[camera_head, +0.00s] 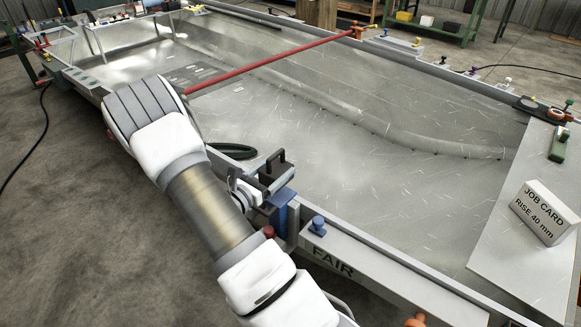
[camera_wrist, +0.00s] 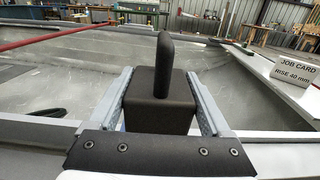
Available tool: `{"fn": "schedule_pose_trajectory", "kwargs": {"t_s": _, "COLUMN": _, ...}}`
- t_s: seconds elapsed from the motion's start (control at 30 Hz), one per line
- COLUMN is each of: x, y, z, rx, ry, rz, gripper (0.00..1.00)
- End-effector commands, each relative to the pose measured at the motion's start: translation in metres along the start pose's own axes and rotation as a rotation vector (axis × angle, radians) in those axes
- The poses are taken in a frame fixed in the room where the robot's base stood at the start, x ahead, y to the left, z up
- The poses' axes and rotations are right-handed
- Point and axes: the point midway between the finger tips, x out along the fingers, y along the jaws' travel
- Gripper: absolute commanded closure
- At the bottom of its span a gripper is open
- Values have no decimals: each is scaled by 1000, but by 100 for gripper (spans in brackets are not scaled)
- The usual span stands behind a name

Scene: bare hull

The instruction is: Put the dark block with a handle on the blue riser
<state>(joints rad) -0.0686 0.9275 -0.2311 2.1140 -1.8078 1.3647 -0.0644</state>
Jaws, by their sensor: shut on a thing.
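The dark block with a handle (camera_head: 272,170) is upright, its handle on top. It also shows in the wrist view (camera_wrist: 160,105), filling the space between the jaws. My gripper (camera_wrist: 160,88) is shut on the block, with one grey jaw along each side. In the head view my gripper (camera_head: 246,190) is partly hidden by my wrist. The blue riser (camera_head: 284,200) appears at the near edge of the frame, close under and beside the block. I cannot tell whether the block touches it. Only a sliver of blue shows below the block in the wrist view.
A red rod (camera_head: 270,62) crosses the metal hull panel (camera_head: 370,180). A white job card (camera_head: 543,212) reads RISE 40 mm. A dark green ring (camera_head: 232,151) lies behind my gripper.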

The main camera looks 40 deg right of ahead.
Motion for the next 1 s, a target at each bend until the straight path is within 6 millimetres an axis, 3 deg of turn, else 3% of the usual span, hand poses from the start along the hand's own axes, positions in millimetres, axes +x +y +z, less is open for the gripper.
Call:
{"fn": "schedule_pose_trajectory", "kwargs": {"t_s": 0.23, "x": -2, "y": 5, "z": -7, "rx": 0, "ry": -7, "rz": -2, "gripper": 100}}
{"fn": "schedule_pose_trajectory", "kwargs": {"t_s": 0.5, "x": -2, "y": 5, "z": -39, "rx": 1, "ry": -8, "rz": -2, "gripper": 100}}
{"fn": "schedule_pose_trajectory", "kwargs": {"t_s": 0.93, "x": -2, "y": 6, "z": -44, "rx": 2, "ry": -8, "rz": -1, "gripper": 100}}
{"fn": "schedule_pose_trajectory", "kwargs": {"t_s": 0.97, "x": -3, "y": 5, "z": -46, "rx": -1, "ry": 1, "rz": 0, "gripper": 12}}
{"fn": "schedule_pose_trajectory", "kwargs": {"t_s": 1.0, "x": -3, "y": 5, "z": -46, "rx": -1, "ry": 1, "rz": 0, "gripper": 5}}
